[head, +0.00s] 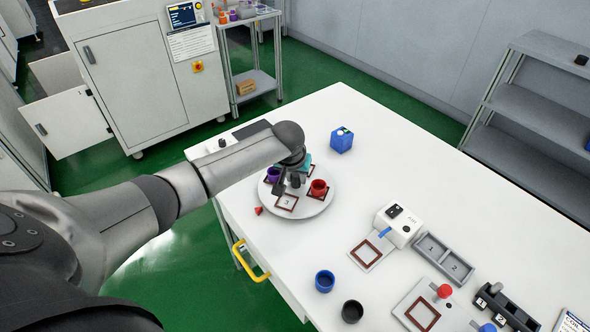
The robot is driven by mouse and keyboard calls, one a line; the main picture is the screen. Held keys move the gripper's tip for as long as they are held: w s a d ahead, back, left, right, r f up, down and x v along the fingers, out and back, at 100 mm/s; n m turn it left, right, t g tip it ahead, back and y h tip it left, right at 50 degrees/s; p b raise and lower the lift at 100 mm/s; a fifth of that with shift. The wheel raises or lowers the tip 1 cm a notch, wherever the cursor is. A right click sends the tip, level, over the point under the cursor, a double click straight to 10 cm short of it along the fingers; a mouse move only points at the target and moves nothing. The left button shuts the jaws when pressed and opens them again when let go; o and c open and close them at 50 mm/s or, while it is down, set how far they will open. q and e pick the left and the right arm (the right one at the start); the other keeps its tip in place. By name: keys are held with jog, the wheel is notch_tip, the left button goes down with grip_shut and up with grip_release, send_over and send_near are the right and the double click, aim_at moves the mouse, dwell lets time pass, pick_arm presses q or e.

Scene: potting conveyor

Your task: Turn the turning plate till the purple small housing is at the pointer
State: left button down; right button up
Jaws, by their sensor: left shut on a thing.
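The round light-grey turning plate (318,207) lies on the white table near its left edge. The purple small housing (273,174) stands on the plate's left side. A red housing (319,188) stands on its right side, and a teal part (305,160) shows at the back, partly behind my gripper. The front square, marked 3, is empty. A small red pointer (258,210) lies at the plate's front left, apart from the purple housing. My left gripper (288,184) is down over the plate's middle, shut on a dark knob there, mostly hidden. My right gripper is out of view.
A blue box (341,140) stands behind the plate. Blue (325,281) and black (352,311) cups stand at the front. A white device (398,225), a grey two-part tray (443,258) and a red-knobbed fixture (445,291) are to the right.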

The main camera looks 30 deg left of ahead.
pick_arm(q)
jog(key=shift+r+n+y+p, duration=0.1)
jog(key=shift+n+y+p, duration=0.4)
jog(key=shift+n+p, duration=1)
jog(key=shift+n+g+y+p, duration=0.3)
jog(key=shift+n+g+p, duration=0.1)
jog(key=shift+n+p, duration=0.25)
jog(key=shift+n, duration=0.95)
jog(key=shift+n+g+y, duration=0.5)
jog(key=shift+n+y, duration=0.1)
jog(key=shift+n, duration=0.6)
jog(key=shift+n+g, duration=0.5)
jog(key=shift+n, duration=0.8)
jog(key=shift+n+b, duration=0.4)
jog(key=c, duration=0.9)
grip_release()
